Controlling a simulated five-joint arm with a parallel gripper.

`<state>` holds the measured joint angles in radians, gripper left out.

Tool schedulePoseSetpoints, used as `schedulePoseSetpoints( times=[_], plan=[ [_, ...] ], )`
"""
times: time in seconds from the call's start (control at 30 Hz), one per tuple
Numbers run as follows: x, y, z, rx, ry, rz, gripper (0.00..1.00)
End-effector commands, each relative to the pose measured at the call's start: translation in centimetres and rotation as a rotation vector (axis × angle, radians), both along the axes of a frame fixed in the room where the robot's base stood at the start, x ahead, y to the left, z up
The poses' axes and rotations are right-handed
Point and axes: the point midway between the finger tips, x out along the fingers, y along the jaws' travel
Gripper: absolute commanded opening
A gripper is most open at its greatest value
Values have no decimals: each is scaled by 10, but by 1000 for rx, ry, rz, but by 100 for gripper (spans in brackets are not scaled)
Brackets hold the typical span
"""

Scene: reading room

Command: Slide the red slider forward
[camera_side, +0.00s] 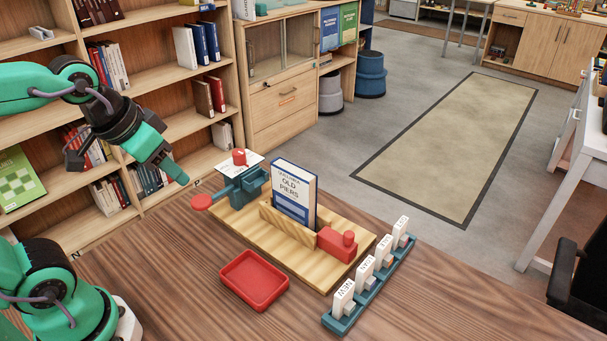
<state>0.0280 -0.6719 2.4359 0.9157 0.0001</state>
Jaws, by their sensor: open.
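The red slider (338,244) is a red block with a round knob on top. It sits at the right end of a light wooden board (262,238), beside a low wooden rail. A book titled "Old Piers" (294,192) stands upright behind the rail, to the slider's left. My gripper (165,162) is open and empty, in the air at the left, above and left of the board. It is well apart from the slider and touches nothing.
A blue device (243,188) with a red knob and a red-ended lever (202,202) stands on the board's left end. A red tray (253,279) lies in front. A blue rack (345,320) with several white labelled tabs stands at right. Bookshelves stand behind.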

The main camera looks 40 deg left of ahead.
Motion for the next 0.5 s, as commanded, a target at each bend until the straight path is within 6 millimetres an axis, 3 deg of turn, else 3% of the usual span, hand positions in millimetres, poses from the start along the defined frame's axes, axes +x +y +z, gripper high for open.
schedulePoseSetpoints(
  times=[0.5],
  plan=[
    [84, -48, 14, 15, 148, -141, 43]
  ],
)
